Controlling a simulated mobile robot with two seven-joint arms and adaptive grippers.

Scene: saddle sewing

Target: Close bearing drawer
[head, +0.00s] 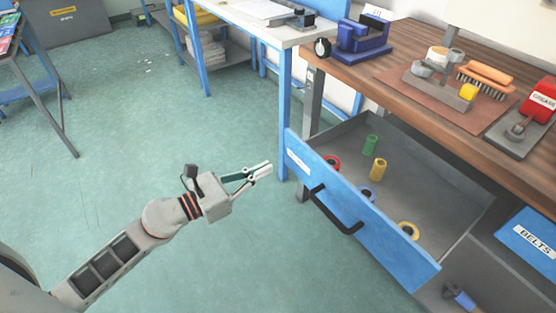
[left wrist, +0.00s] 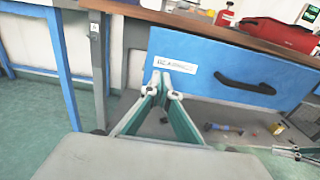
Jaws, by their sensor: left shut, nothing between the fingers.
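The bearing drawer (head: 385,240) is pulled out from under the wooden bench. Its blue front carries a white label (head: 298,161) at the left end and a black handle (head: 335,211). The drawer front also shows in the left wrist view (left wrist: 215,58). Inside are a green cylinder (head: 370,145), a yellow cylinder (head: 378,169) and several coloured rings. My left gripper (head: 268,169) is shut and empty, left of the drawer front's labelled end. In the left wrist view its fingertips (left wrist: 163,88) overlap the front below the label; contact cannot be told. Green-and-white finger parts, seemingly my right gripper (left wrist: 298,153), show at lower right.
A blue table leg (head: 285,115) stands just left of the drawer. A blue belts drawer (head: 530,240) is at the right. The green floor at left is open.

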